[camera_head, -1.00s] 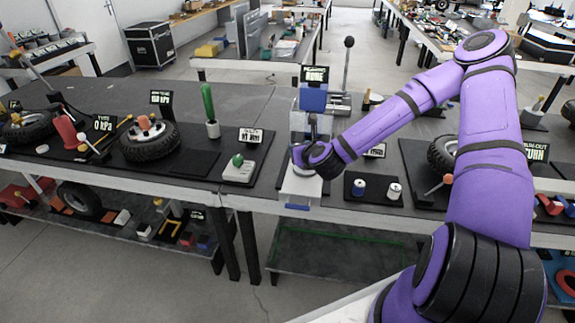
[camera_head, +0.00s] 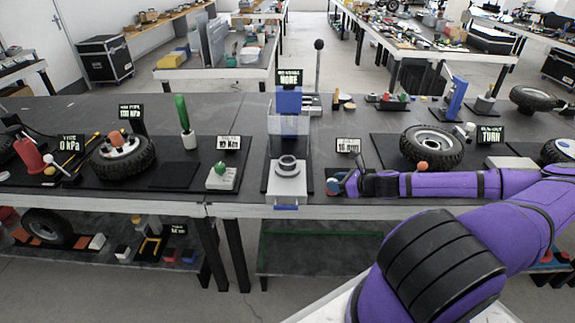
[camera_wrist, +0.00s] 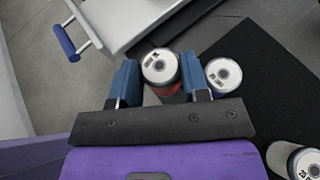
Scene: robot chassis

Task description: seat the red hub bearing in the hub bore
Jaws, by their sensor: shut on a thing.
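In the wrist view my gripper (camera_wrist: 159,78) has its blue fingers on both sides of a short cylinder with a pale, ringed top and a red side, the red bearing (camera_wrist: 161,66). The jaws are shut on it, and its lower part is partly hidden. In the head view my gripper (camera_head: 341,186) is low over the front of the bench, right of the press stand. A grey ring with a dark central opening, apparently the hub (camera_head: 287,165), sits on the stand's pale block (camera_head: 286,186). No bearing shows above its opening.
A second pale-topped cylinder (camera_wrist: 223,75) stands close outside my right finger, and another (camera_wrist: 300,160) is at lower right. A blue press block (camera_head: 288,100) is above the hub. A green-topped gauge block (camera_head: 221,177) lies left; a tyred wheel (camera_head: 434,147) lies right.

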